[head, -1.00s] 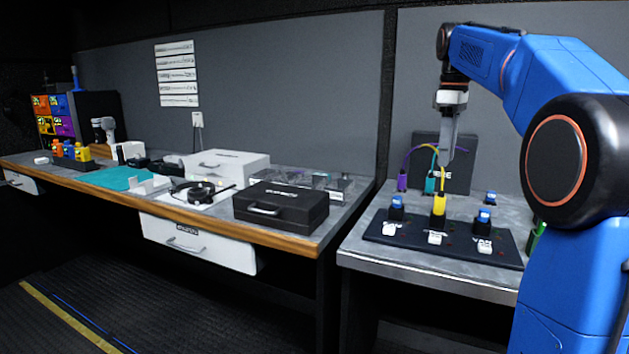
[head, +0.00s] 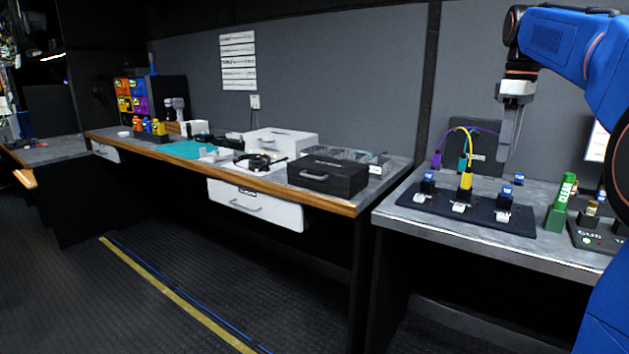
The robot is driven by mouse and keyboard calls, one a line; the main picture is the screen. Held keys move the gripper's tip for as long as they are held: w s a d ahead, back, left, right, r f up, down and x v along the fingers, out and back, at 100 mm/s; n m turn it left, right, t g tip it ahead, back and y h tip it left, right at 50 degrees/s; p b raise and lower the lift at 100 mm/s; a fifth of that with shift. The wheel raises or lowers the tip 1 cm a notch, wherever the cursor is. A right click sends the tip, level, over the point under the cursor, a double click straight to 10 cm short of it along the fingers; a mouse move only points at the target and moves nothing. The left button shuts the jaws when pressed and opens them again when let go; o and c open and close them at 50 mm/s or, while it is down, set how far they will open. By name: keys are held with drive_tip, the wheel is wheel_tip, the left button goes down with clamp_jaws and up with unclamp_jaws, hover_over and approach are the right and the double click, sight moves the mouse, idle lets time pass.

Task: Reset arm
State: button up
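My blue arm (head: 560,45) comes in from the right edge of the head view. My gripper (head: 507,140) points down from it over the right bench, above the back part of the black panel and right of the yellow plug (head: 466,181). It appears apart from the plug and the panel. Its grey finger shows from the side, so the gap between the fingers is hidden. I see nothing hanging from it.
The black panel (head: 430,210) on the right bench (head: 410,234) has blue-topped sockets, white labels and coloured cables. A long bench with a black case (head: 328,176) is at left.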

drive_tip(key=s+a+f+m+t, duration=0.1)
drive_tip(key=s+a+f+m, duration=0.1)
drive_tip(key=s+a+f, duration=0.4)
drive_tip(key=s+a+f+m+t, duration=0.1)
drive_tip(key=s+a+f+m, duration=0.1)
drive_tip(key=s+a+f, duration=0.45)
drive_tip(key=s+a+f+m+t, duration=0.2)
drive_tip(key=s+f+m, duration=0.2)
drive_tip(key=s+f, duration=1.3)
wheel_tip(320, 180, down, 2)
drive_tip(key=shift+a+m+t, duration=0.4)
drive_tip(key=shift+s, duration=0.1)
idle(0.8)
